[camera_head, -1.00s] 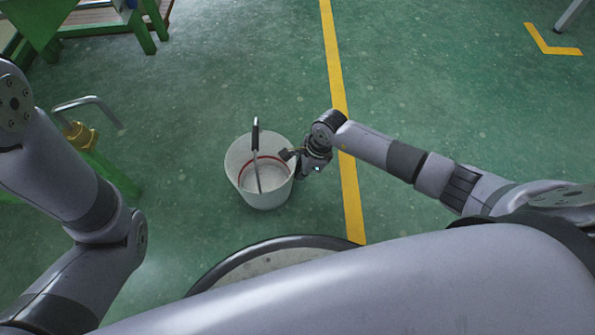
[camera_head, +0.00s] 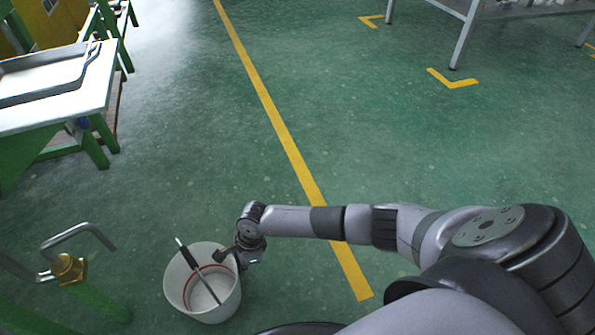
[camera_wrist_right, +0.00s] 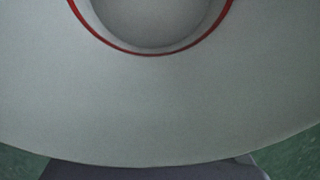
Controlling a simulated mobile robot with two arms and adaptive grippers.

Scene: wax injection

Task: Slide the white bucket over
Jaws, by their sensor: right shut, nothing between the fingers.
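The white bucket (camera_head: 217,305) stands upright on the green floor, low and left of centre in the head view. It has a red ring inside, and a dark-handled tool (camera_head: 186,254) leans in it. My right gripper (camera_head: 232,255) is at the bucket's right rim; it is shut with nothing held, and the head view does not clearly show whether it touches the rim. The right wrist view is filled by the bucket's pale inner wall (camera_wrist_right: 160,100) with part of the red ring. My left gripper is out of view.
A yellow floor line (camera_head: 290,150) runs just right of the bucket. A green stand with a brass fitting and bent pipe (camera_head: 70,268) is at left. A white-topped green table (camera_head: 60,110) stands further back left, and a grey-legged table (camera_head: 466,35) at the back right. Open floor lies ahead.

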